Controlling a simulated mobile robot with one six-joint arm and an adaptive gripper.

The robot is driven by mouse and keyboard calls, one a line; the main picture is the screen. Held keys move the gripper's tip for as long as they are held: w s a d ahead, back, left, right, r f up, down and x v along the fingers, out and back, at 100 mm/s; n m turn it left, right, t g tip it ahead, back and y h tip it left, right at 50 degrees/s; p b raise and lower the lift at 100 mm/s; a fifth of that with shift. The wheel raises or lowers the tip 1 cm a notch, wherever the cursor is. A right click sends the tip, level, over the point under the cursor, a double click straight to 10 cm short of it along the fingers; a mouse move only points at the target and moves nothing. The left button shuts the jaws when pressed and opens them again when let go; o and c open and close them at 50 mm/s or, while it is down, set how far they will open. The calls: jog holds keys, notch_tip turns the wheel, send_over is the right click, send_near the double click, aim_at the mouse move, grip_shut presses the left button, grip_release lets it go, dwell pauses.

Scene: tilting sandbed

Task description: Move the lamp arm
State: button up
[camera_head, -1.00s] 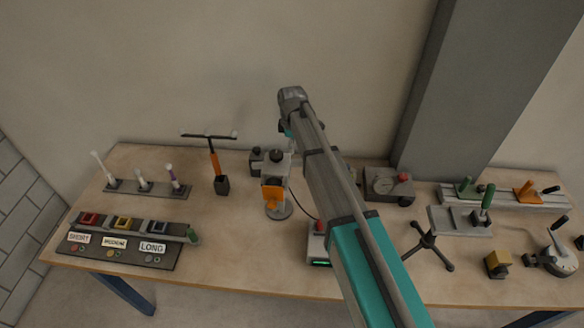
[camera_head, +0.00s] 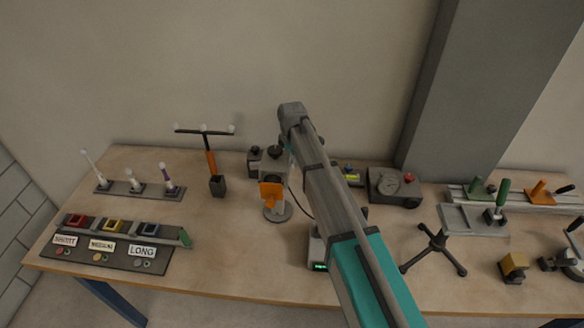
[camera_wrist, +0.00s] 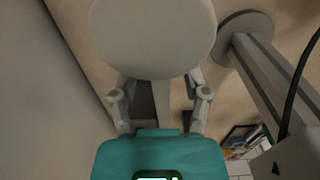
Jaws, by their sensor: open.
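The lamp stands mid-table in the head view, with a round grey base (camera_head: 279,212) and an orange part (camera_head: 271,190) low on its near side. My arm covers much of its upper part. In the wrist view a slanted grey post (camera_wrist: 268,75) rises from a round base (camera_wrist: 245,22). A large pale round part (camera_wrist: 152,38) is close to the camera; I cannot tell which lamp part it is. My gripper (camera_wrist: 160,94) is open, its fingers either side of a grey piece partly hidden by the round part; contact cannot be told. In the head view my gripper is mostly hidden.
A gauge box (camera_head: 396,186) and a black tripod handle (camera_head: 433,250) stand right of my arm. A T-handled tool (camera_head: 211,162) stands left of the lamp. A labelled tray (camera_head: 105,245) is front left. A black cable (camera_wrist: 299,80) hangs beside the post.

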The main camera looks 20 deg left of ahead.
jog(key=shift+f+b, duration=0.4)
jog(key=shift+f, duration=0.25)
jog(key=shift+c, duration=0.3)
grip_shut()
